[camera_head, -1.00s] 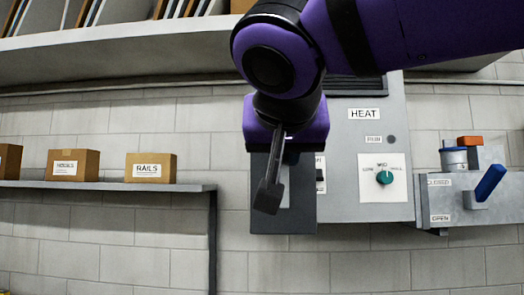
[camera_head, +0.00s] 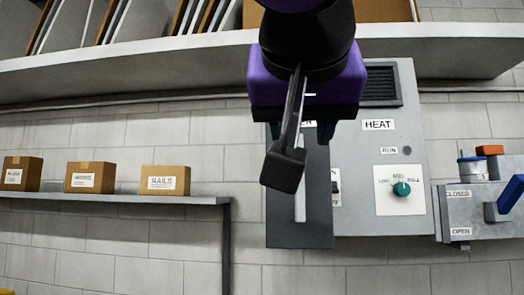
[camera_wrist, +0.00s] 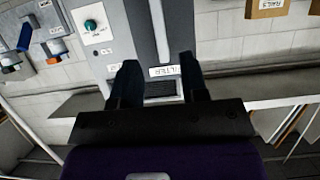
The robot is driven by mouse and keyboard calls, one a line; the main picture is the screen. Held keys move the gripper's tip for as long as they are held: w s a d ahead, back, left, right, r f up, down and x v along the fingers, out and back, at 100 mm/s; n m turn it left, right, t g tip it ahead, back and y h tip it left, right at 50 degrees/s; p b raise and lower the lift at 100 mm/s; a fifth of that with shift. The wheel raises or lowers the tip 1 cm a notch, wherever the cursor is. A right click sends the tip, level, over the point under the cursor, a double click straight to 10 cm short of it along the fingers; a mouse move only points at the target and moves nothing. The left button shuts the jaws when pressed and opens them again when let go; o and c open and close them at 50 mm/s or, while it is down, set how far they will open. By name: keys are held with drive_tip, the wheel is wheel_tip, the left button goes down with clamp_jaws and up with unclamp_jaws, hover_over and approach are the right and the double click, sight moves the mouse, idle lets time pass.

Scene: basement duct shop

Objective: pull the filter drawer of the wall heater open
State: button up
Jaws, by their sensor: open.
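The wall heater (camera_head: 360,215) is a grey box with a HEAT label, a teal knob and a switch. Its filter drawer (camera_head: 318,220) has a dark grey front at the heater's left side, with a pale vertical bar handle (camera_head: 299,205). The wrist view shows the bar (camera_wrist: 158,30) running upward from the FILTER label. My gripper (camera_head: 300,132) is at the top part of the drawer front, open and empty. In the wrist view its two dark fingers (camera_wrist: 158,72) stand either side of the label. A dark part of mine hides some of the handle. I cannot tell whether the fingers touch the drawer.
A shelf (camera_head: 120,195) with several cardboard boxes is on the left wall. A long upper shelf (camera_head: 130,80) runs above. Right of the heater is a grey box with a blue lever (camera_head: 510,198) and CLOSED and OPEN labels. The wall below the heater is clear.

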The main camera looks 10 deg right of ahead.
drive_tip(key=shift+v, duration=1.05)
drive_tip(key=w+d+f+n+g+y, duration=0.1)
drive_tip(key=w+d+f+g, duration=0.15)
drive_tip(key=d+f, duration=0.5)
drive_tip(key=w+d+f+n+g, duration=0.1)
drive_tip(key=w+d+f+g, duration=0.15)
drive_tip(key=d+f, duration=0.5)
drive_tip(key=s+d+f+g+y, duration=0.1)
drive_tip(key=d+f, duration=0.1)
drive_tip(key=f, duration=0.6)
drive_tip(key=s+d+f+n+g+y, duration=0.1)
drive_tip(key=s+d+f+y, duration=0.1)
drive_tip(key=f, duration=0.6)
drive_tip(key=shift+d+n+g, duration=0.3)
drive_tip(key=shift+d, duration=0.05)
drive_tip(key=shift+w+r, duration=0.1)
drive_tip(key=shift+w, duration=0.05)
